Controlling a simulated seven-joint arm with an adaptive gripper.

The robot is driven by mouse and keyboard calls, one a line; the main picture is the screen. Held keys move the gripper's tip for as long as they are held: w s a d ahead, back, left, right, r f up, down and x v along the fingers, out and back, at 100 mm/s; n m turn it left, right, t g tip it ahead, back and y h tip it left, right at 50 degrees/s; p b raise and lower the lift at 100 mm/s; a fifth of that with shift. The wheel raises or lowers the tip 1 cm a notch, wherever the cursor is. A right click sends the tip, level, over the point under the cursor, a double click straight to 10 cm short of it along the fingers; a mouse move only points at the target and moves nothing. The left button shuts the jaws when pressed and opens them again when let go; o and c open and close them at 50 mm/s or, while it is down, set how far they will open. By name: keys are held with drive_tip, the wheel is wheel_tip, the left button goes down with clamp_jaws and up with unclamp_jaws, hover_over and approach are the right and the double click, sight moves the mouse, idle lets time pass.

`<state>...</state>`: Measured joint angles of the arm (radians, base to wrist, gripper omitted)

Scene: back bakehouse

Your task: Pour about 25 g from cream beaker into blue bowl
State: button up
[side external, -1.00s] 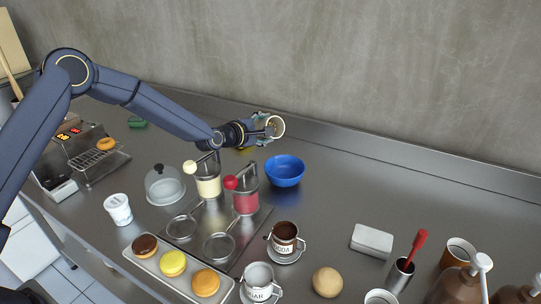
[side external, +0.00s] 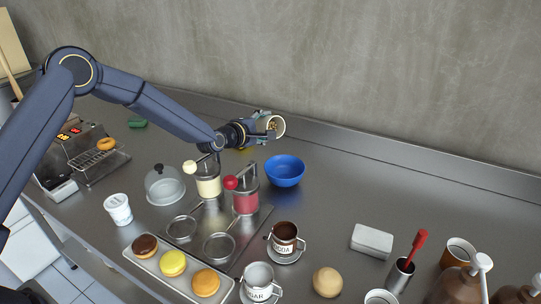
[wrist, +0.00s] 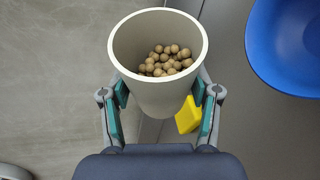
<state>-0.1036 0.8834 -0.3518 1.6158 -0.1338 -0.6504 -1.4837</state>
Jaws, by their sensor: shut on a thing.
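The cream beaker (wrist: 160,95) is held between the fingers of my gripper (wrist: 162,110) in the wrist view. Small round tan pieces (wrist: 167,60) lie inside it. In the side external view the beaker (side external: 282,127) is tilted, its mouth turned toward the camera, and my gripper (side external: 266,127) is shut on it. The blue bowl (side external: 285,172) stands on the counter, below the beaker and a little to its right. Part of the bowl (wrist: 292,50) shows at the right of the wrist view. No pieces are seen falling.
Two dispensers with a cream knob (side external: 190,166) and a red knob (side external: 231,182) stand just left of the bowl. A yellow object (wrist: 188,115) lies below the beaker. The wall (side external: 400,70) is close behind.

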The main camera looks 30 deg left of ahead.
sight(267, 124)
drive_tip(key=shift+r, duration=0.1)
idle(0.3)
drive_tip(key=shift+s+d+f+m+t+y, duration=0.15)
drive_tip(key=shift+s+d+f+m+t, duration=0.1)
drive_tip(key=shift+d+m, duration=0.15)
drive_tip(key=shift+s+d+f+m+t+y, duration=0.15)
drive_tip(key=shift+d+m+t, duration=0.15)
drive_tip(key=shift+d, duration=0.2)
idle(1.6)
drive_tip(key=shift+s+d+r+m+t, duration=0.15)
drive_tip(key=shift+r+m, duration=0.2)
drive_tip(key=shift+r, duration=0.25)
drive_tip(key=shift+w+r+m+t, duration=0.1)
drive_tip(key=shift+r+m, duration=0.25)
drive_tip(key=shift+r, duration=0.25)
idle(1.3)
drive_tip(key=shift+s+d+r+m+t+y, duration=0.1)
drive_tip(key=shift+d+r+m+t+y, duration=0.15)
drive_tip(key=shift+m, duration=0.35)
idle(1.2)
drive_tip(key=shift+s+r+m, duration=0.1)
drive_tip(key=shift+r+m, duration=0.2)
drive_tip(key=shift+r, duration=0.05)
idle(0.5)
